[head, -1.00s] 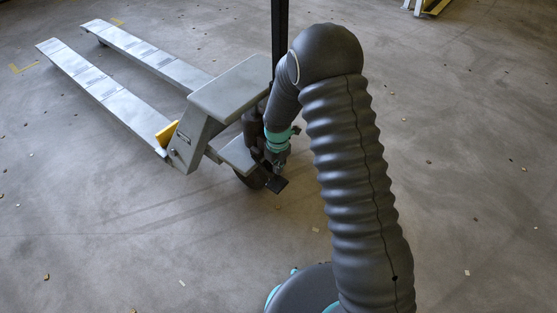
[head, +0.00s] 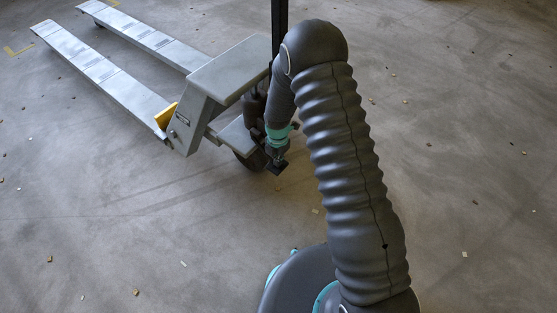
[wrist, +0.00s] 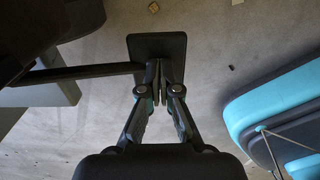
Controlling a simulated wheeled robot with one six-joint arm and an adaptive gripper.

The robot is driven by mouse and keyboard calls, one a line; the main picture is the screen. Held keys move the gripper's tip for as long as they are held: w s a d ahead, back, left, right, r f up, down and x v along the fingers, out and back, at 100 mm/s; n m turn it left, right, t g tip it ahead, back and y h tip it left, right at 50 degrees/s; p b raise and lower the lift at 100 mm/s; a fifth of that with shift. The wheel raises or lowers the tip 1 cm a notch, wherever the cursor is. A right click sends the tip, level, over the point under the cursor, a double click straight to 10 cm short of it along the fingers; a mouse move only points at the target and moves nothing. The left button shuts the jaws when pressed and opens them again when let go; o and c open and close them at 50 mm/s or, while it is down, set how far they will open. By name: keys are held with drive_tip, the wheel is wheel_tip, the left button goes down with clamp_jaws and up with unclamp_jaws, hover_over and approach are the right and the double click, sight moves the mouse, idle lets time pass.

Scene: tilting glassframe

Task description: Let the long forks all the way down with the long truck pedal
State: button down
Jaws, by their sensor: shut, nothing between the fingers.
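The grey pallet truck (head: 228,70) stands at the upper left of the head view. Its two long forks (head: 105,75) point to the upper left; their exact height above the floor is hard to tell. The black pedal (head: 277,168) sticks out at the truck's near end, by the wheel. In the wrist view the pedal (wrist: 157,43) is a dark rounded plate on a rod coming from the left. My gripper (wrist: 159,80) is shut and empty, its fingertips overlapping the pedal's near edge in the picture. Whether they touch it is unclear. In the head view my gripper (head: 276,155) is just above the pedal.
A dark upright post (head: 279,30) rises from the truck beside my arm. A dark wheel (head: 250,160) sits under the truck's near end. The concrete floor (head: 120,235) around is open, with small scattered scraps.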

drive_tip(key=f+b, duration=0.1)
drive_tip(key=f, duration=0.1)
drive_tip(key=f+b, duration=0.1)
drive_tip(key=b, duration=0.1)
drive_tip(key=w+a+f+b, duration=0.1)
drive_tip(key=f+b, duration=0.1)
drive_tip(key=shift+a+f, duration=0.1)
drive_tip(key=shift+f, duration=0.25)
drive_tip(key=shift+s+f, duration=0.15)
idle(1.2)
drive_tip(key=s+d+r+p, duration=0.1)
drive_tip(key=d+r, duration=0.1)
drive_tip(key=r, duration=0.4)
drive_tip(key=s+d+r+p, duration=0.1)
drive_tip(key=s+d+r, duration=0.1)
drive_tip(key=r, duration=0.5)
drive_tip(key=shift+r+p, duration=0.2)
drive_tip(key=shift+p, duration=0.15)
